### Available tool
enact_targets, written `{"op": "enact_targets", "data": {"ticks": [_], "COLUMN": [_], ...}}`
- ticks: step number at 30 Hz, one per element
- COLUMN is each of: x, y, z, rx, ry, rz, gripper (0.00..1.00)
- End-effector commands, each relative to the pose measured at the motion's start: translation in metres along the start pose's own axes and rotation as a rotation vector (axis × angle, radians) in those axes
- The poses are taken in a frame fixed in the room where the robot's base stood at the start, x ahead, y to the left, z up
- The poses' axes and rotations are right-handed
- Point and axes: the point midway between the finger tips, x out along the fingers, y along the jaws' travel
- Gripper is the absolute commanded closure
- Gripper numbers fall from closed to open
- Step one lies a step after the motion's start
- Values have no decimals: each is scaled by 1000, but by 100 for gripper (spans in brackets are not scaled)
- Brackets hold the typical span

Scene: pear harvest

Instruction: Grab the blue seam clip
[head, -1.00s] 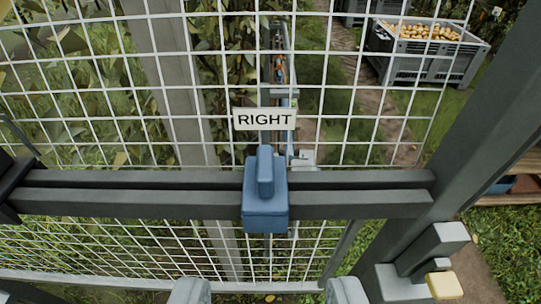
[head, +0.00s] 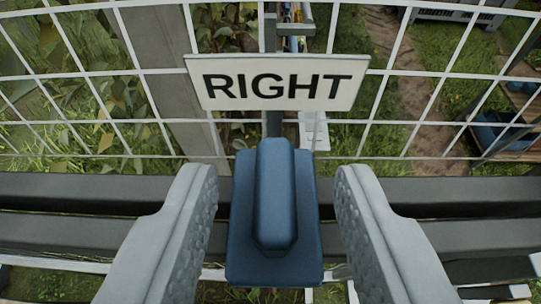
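The blue seam clip (head: 275,205) sits over two dark horizontal rails, just below a white sign reading RIGHT (head: 277,88). It has a wide base and a raised upright grip in its middle. My gripper (head: 272,200) is open, with one grey textured finger on each side of the clip. Gaps show between both fingers and the clip in this view, so neither finger appears to touch it.
The dark rails (head: 80,190) run across the whole view. White wire mesh (head: 400,75) stands behind them, with a grey post (head: 165,65) at left. Beyond the mesh are grass, leaves, a dirt path and a grey crate (head: 460,12).

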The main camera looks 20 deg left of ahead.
Motion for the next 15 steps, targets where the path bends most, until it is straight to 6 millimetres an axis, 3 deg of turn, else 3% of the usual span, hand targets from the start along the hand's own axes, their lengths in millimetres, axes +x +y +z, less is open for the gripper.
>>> {"op": "enact_targets", "data": {"ticks": [5,12,13,15], "x": [22,25,25,25], "y": [0,0,0,0], "z": [-1,-1,-1,-1], "rx": [-1,0,0,0], "ry": [0,0,0,0], "rz": [0,1,0,0], "gripper": [61,61,63,77]}}
